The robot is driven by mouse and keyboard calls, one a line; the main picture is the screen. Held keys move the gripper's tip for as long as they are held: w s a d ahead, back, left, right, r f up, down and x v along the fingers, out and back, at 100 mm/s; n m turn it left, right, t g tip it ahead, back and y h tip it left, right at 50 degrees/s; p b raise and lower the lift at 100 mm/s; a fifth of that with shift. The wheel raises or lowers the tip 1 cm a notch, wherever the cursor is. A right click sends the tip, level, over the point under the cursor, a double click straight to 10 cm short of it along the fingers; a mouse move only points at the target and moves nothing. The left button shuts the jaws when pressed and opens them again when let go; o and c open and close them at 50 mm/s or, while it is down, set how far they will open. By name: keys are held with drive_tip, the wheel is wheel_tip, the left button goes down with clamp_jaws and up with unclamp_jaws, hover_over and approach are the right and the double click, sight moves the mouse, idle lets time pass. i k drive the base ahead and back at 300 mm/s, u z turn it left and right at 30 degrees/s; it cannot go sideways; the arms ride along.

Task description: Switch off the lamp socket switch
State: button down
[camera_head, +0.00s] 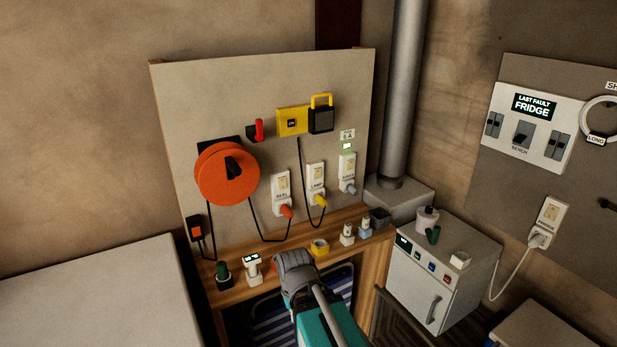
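The lamp socket (316,180) is a white plate on the upright board, the middle one of three sockets. Its label is small and seems to read LAMP. It has a rocker switch (316,173) whose position is too small to tell, and a yellow plug (320,200) with a black cable below. My gripper (292,262) is in front of the wooden shelf, lower than the lamp socket and to its left, apart from it. I see it from behind, so its fingers are mostly hidden.
The reel socket (282,192) with an orange plug is left of the lamp socket; another socket (347,172) with a grey plug is right. An orange reel (227,174) and yellow padlocked box (293,121) are on the board. Small items line the shelf (375,240).

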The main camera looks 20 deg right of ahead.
sight(317, 174)
drive_tip(key=u, duration=0.55)
drive_tip(key=k, duration=0.95)
drive_tip(key=z, duration=0.8)
drive_tip(key=i, duration=1)
drive_tip(key=z, duration=0.05)
